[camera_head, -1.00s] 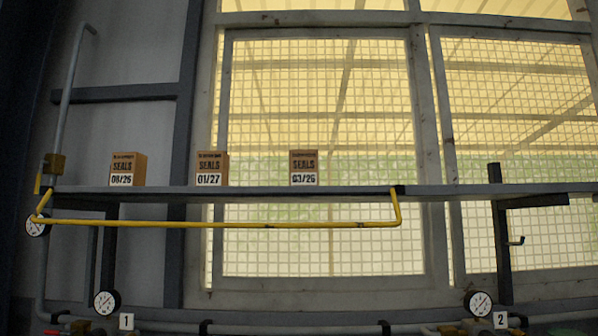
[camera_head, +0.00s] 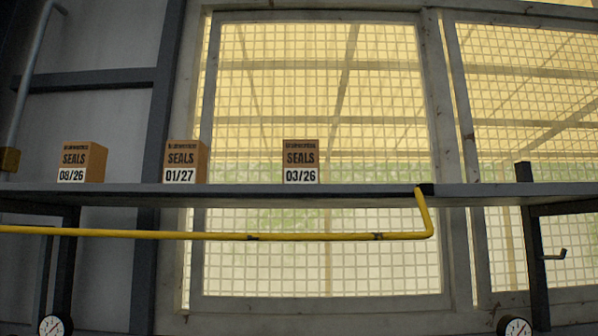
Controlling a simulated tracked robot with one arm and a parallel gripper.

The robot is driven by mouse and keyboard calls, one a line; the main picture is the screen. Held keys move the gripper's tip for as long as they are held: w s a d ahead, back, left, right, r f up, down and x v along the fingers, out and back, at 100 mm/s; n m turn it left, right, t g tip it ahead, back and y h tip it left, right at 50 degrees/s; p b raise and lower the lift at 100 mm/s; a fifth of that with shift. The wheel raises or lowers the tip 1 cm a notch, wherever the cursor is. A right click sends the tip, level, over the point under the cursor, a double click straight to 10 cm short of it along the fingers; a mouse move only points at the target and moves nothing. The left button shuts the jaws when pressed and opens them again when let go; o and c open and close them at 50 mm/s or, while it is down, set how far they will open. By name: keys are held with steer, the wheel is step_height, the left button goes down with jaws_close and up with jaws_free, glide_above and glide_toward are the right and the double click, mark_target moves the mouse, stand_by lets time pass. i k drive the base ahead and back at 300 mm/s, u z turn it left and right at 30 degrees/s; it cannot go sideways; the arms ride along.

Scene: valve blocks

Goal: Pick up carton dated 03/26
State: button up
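The carton dated 03/26 (camera_head: 301,162) is a small brown box marked SEALS with a white date label. It stands upright on the grey shelf (camera_head: 370,192), the rightmost of three cartons. The carton dated 01/27 (camera_head: 186,161) stands to its left. The carton dated 08/26 (camera_head: 82,162) stands farther left. The three cartons are apart from each other. My gripper does not show in this view.
A yellow rail (camera_head: 310,237) runs in front of and below the shelf edge, bending up at its right end. A mesh window (camera_head: 320,90) is behind. The shelf right of the 03/26 carton is clear. Gauges (camera_head: 55,325) sit low, and a black hook (camera_head: 555,254) is at right.

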mark_target(300, 158)
steer(key=u, duration=0.5)
steer(key=k, duration=1.25)
steer(key=z, duration=0.15)
steer(key=i, duration=0.95)
steer(key=z, duration=0.5)
steer(key=i, duration=1.2)
steer(key=u, duration=0.85)
steer(key=i, duration=0.4)
steer(key=u, duration=0.25)
steer(key=k, duration=0.9)
steer(key=u, duration=0.15)
